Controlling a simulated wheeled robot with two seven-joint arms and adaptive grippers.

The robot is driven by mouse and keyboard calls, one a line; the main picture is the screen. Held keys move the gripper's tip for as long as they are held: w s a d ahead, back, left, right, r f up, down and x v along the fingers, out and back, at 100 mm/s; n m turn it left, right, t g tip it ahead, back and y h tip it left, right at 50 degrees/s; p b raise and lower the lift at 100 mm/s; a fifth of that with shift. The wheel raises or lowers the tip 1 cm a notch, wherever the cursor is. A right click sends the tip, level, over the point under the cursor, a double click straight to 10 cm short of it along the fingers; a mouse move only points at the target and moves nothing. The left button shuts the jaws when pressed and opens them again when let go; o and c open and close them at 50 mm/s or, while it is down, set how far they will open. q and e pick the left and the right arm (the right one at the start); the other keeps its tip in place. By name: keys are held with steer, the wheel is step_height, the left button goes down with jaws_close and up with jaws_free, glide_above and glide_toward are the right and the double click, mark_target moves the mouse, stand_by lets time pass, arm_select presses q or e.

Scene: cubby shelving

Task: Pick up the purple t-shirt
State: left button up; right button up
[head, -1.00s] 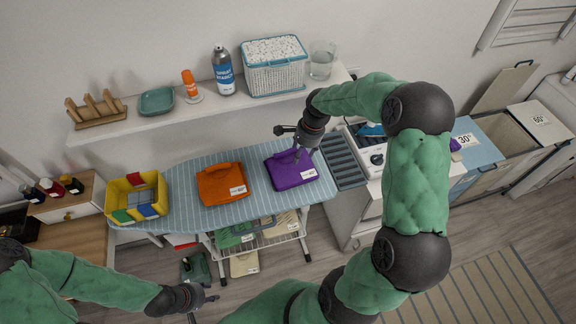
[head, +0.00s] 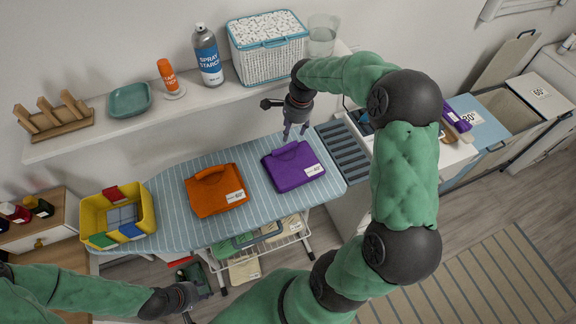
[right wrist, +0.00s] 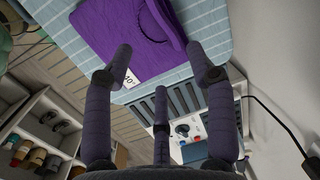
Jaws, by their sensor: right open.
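The purple t-shirt (head: 296,171), folded with a raised loop at its back edge and a white tag, lies flat on the striped ironing board. My right gripper (head: 296,132) is open and empty, just beyond and above the shirt's back edge. In the right wrist view, the shirt (right wrist: 112,32) lies past the spread fingers of my right gripper (right wrist: 160,75), with no visible contact. My left gripper (head: 188,308) hangs low in front of the board, away from the shirt; its fingers are too small and cut off to judge.
An orange folded garment (head: 212,198) lies left of the shirt, and a yellow bin (head: 90,215) of coloured cloths stands further left. A wall shelf (head: 120,122) holds a spray can (head: 208,58) and a basket (head: 270,62). Another purple item (head: 456,118) lies near the bins at right.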

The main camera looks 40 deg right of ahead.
steer(key=f, duration=0.1)
glide_above(285, 147)
steer(key=s, duration=0.1)
steer(key=f, duration=0.4)
steer(key=shift+s+d+f+b, duration=0.1)
steer(key=shift+d+f+b, duration=0.15)
steer(key=shift+d+b, duration=0.1)
steer(key=f, duration=0.3)
steer(key=w+f, duration=0.1)
steer(key=f, duration=0.1)
steer(key=shift+a+f+b, duration=0.25)
steer(key=shift+a+b, duration=0.05)
steer(key=shift+b, duration=0.1)
jaws_close()
